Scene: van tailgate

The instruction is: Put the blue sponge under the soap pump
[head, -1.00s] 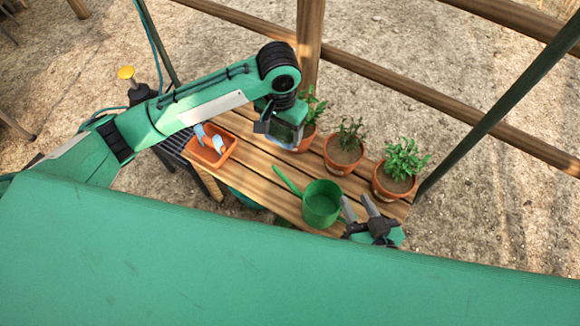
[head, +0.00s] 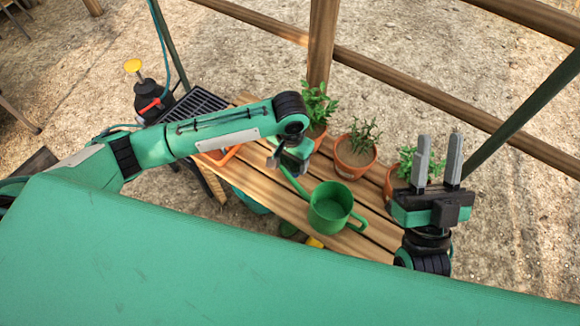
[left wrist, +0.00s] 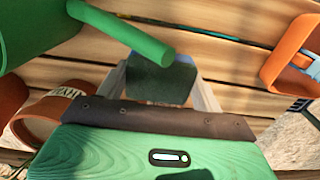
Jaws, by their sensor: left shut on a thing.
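My left gripper (head: 289,163) is over the slatted bench, beside the spout of the green watering can (head: 328,207). In the left wrist view its fingers (left wrist: 160,90) are shut on a dark green-grey block (left wrist: 160,80); the can's spout (left wrist: 125,32) partly covers its top. My right gripper (head: 438,150) is raised at the right, fingers pointing up, apart and empty. A dark pump bottle (head: 152,100) with a yellow knob (head: 133,66) and a hose stands at the back left.
Potted plants (head: 355,155) line the bench's (head: 262,190) far side. An orange tray (head: 222,154), partly behind my left arm, shows blue things inside in the wrist view (left wrist: 301,52). A black grate (head: 200,103) adjoins the bench. A wooden post (head: 322,45) and rails stand behind.

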